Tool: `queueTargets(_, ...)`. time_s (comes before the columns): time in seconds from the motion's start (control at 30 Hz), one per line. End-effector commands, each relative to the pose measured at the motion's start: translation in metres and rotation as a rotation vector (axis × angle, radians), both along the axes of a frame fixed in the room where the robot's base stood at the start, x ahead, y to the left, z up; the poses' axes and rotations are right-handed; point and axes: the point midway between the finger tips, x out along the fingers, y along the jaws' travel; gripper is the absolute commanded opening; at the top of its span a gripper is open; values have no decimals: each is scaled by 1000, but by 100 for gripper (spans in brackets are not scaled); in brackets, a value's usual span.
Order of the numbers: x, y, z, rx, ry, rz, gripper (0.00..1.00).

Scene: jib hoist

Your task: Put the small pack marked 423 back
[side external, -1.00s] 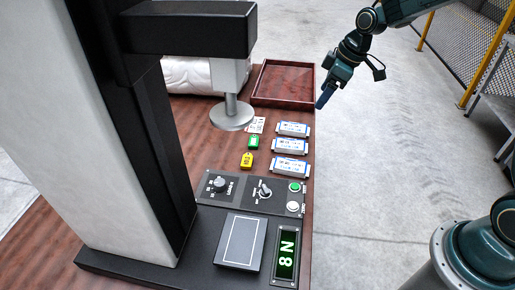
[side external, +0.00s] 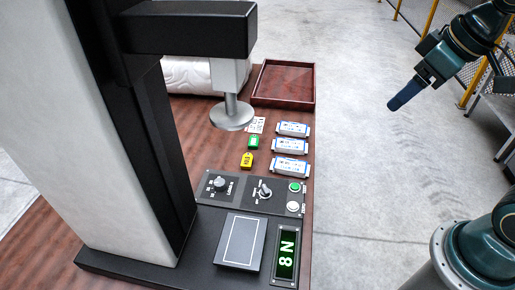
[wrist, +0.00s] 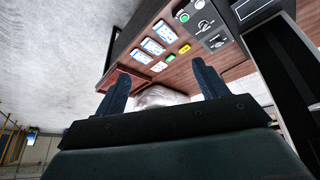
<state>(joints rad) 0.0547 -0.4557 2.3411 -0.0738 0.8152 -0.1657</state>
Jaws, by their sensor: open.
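Three small white-and-blue packs lie in a row along the table's right side in the side view: a far one (side external: 293,129), a middle one (side external: 290,146) and a near one (side external: 290,167). They also show in the wrist view (wrist: 153,46). Their print is too small to read, so I cannot tell which is marked 423. A green block (side external: 253,143) and a yellow block (side external: 247,160) lie left of them. My gripper (side external: 391,107) is open and empty, off the table's right edge, clear of the packs; its two blue fingers (wrist: 161,68) are spread in the wrist view.
An empty wooden tray (side external: 285,103) is at the far right of the table. A hoist arm (side external: 190,30) with a round disc (side external: 232,115) overhangs the table. A control panel (side external: 240,190), a black plate (side external: 241,241) and a display reading 8 N (side external: 286,255) are in front.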

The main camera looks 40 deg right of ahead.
Motion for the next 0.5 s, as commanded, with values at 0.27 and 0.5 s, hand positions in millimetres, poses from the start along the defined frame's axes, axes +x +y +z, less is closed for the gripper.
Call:
queueTargets(0.27, -57, 1, -2, 35, -37, -114, 72)
queueTargets(0.5, -77, 0, -7, 51, -48, -161, 72)
